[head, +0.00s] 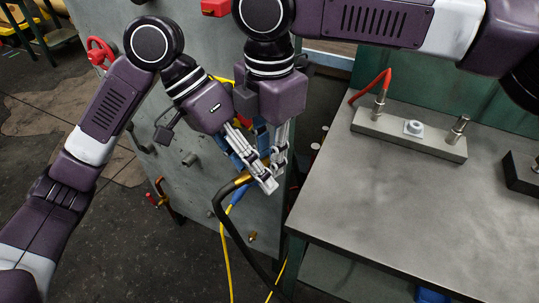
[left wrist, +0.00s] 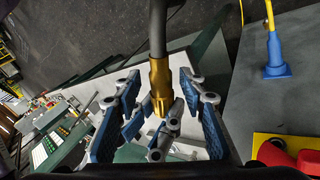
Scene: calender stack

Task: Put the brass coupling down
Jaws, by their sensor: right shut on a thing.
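The brass coupling (head: 242,179) is on the end of a thick black hose that curves down beside the grey panel. In the left wrist view the brass coupling (left wrist: 160,84) shows between my left gripper's blue-padded fingers (left wrist: 160,112), with gaps on both sides. My left gripper (head: 264,183) is open, its fingertips close to the coupling. My right gripper (head: 278,153) comes down from above, beside the left one, and is shut on the coupling. The fingers of both grippers overlap in the head view, so the exact contact is partly hidden.
A grey steel bench (head: 400,215) stands at right, its front mostly clear. A blue connector (head: 237,196) on a yellow line hangs at the panel (head: 185,110). A red valve wheel (head: 99,52) stands left.

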